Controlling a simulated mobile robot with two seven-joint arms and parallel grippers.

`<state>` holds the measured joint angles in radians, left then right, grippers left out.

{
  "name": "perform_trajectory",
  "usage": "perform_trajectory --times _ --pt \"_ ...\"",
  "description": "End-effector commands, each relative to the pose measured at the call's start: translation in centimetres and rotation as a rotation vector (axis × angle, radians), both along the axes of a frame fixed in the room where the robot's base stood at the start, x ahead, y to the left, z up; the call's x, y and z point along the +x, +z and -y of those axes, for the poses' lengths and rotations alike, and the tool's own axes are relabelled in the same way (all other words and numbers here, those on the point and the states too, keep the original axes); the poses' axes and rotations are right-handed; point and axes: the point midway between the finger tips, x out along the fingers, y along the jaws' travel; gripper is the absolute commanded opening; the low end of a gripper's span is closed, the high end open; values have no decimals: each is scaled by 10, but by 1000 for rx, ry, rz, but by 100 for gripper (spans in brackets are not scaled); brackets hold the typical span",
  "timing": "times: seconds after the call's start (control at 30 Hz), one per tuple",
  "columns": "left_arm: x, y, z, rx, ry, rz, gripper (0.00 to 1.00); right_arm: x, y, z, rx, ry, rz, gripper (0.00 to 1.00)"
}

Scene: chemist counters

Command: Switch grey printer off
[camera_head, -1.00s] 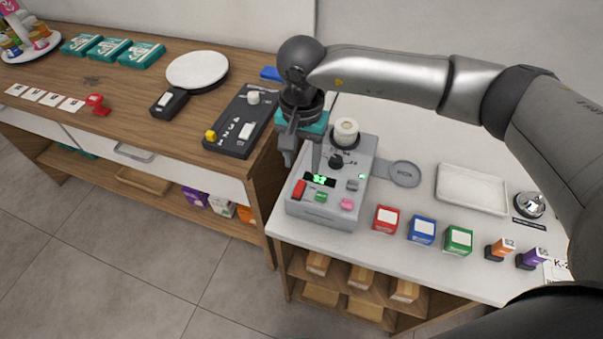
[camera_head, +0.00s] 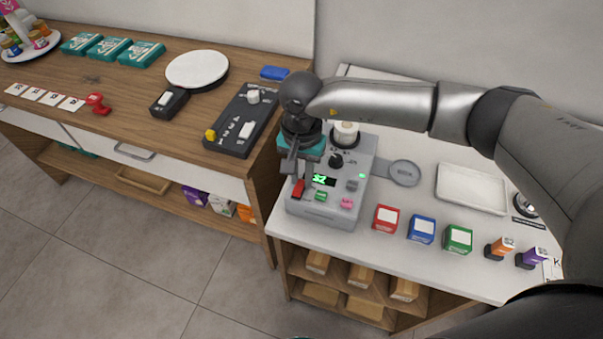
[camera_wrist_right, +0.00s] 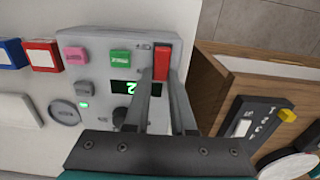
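The grey printer (camera_head: 325,211) stands on the white counter with its front panel tilted up. Its display (camera_head: 323,180) shows lit green marks and a small green light (camera_head: 362,176) glows. A red switch (camera_head: 298,188) sits at the panel's left side; it also shows in the right wrist view (camera_wrist_right: 162,60). My left gripper is not in view.
Red (camera_head: 386,219), blue (camera_head: 422,229) and green (camera_head: 458,239) boxes stand to the right of the printer. A white tray (camera_head: 472,206) lies behind them. A wooden counter (camera_head: 120,78) with a dark switch panel (camera_head: 230,141) is at left.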

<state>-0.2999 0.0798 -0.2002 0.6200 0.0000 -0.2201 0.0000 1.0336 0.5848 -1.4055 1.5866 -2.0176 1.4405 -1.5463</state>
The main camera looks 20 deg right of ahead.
Motion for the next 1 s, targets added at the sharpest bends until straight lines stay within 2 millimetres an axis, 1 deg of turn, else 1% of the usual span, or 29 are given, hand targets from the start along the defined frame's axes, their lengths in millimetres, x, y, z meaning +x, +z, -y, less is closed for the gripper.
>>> perform_trajectory --times 0.03,0.17,0.2,0.63,0.77,1.0 --pt "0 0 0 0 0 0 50 0 0 0 0 0 0 16" --pt "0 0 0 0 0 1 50 0 0 0 0 0 0 2" --pt "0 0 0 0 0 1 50 0 0 0 0 0 0 0" --pt "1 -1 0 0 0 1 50 0 1 0 -13 0 15 0" --pt "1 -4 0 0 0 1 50 -2 1 -1 -58 5 77 0" --pt "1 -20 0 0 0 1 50 -7 1 -5 -162 6 232 0"
